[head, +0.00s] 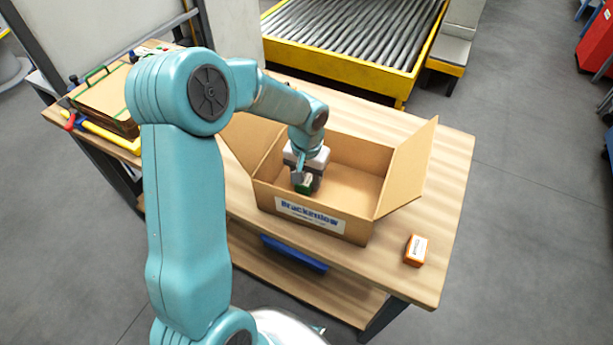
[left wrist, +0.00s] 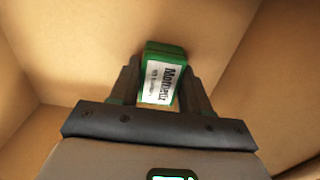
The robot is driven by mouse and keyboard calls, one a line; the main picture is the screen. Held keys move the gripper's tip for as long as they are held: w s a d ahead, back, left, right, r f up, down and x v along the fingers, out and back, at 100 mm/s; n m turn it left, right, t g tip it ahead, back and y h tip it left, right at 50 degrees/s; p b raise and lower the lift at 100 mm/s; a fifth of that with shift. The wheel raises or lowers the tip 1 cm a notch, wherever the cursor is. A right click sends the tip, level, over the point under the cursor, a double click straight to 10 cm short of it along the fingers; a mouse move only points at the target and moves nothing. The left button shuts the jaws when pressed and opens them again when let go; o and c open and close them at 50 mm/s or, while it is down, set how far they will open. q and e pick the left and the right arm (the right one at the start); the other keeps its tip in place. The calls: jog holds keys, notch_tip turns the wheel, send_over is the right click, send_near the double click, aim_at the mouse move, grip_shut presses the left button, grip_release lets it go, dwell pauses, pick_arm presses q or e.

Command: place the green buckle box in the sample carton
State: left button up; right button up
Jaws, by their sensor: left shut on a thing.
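The sample carton (head: 361,224) is an open cardboard box with its flaps spread and a "Brackenlow" label on its front wall. It stands on the wooden table. My left gripper (head: 306,184) reaches down into the carton near its front left part. It is shut on the green buckle box (head: 304,187), a small green box with a white label. In the left wrist view the green box (left wrist: 162,80) sits between both fingers, with brown carton walls around it. Whether its underside touches the carton floor cannot be told. My right gripper does not show.
A small orange and white box (head: 416,250) stands on the table (head: 447,200) to the right of the carton. A folder-like stack (head: 103,97) and yellow and red tools lie at the left. A roller conveyor (head: 350,35) is behind.

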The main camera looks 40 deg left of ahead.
aim_at(306, 177)
pick_arm(q)
jog(key=o, duration=1.1)
jog(key=shift+f, duration=0.15)
jog(key=shift+o, duration=0.2)
jog(key=shift+r+p, duration=0.3)
jog(key=shift+r, duration=0.15)
notch_tip(306, 177, up, 12)
jog(key=shift+f, duration=0.2)
jog(key=shift+r, duration=0.1)
